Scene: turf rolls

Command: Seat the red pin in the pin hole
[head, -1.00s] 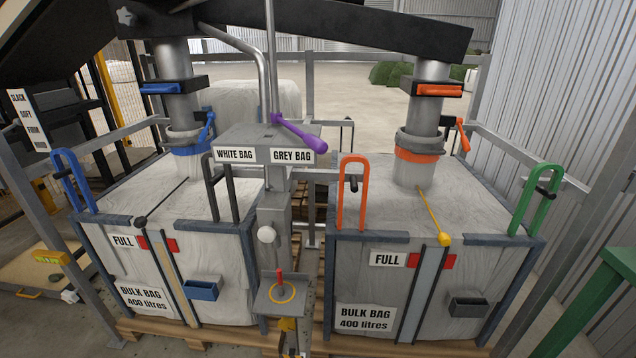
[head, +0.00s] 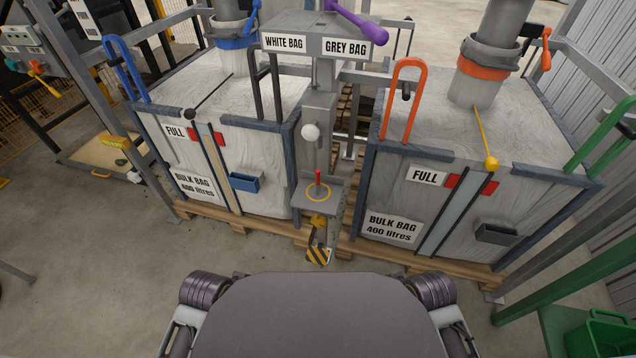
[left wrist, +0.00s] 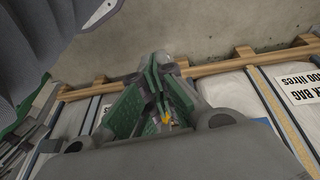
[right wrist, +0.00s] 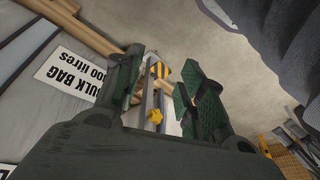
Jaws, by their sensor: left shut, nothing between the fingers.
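The red pin (head: 318,178) stands upright on a small grey shelf (head: 328,206) on the post between the two bulk bags. A yellow ring (head: 317,198) lies around its foot on the shelf. The hole is hidden, and I cannot tell how deep the pin sits. My left gripper (left wrist: 163,92) is shut and empty in the left wrist view. My right gripper (right wrist: 162,85) is open in the right wrist view, with nothing between its fingers. Neither gripper shows in the head view, and the pin cannot be made out in the wrist views.
A yellow knob (head: 318,221) and a striped yellow-black foot (head: 318,256) are below the shelf. A white ball knob (head: 310,132) is above it. Bulk bags on pallets flank the post; a purple lever (head: 358,22) tops it. The floor in front is clear.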

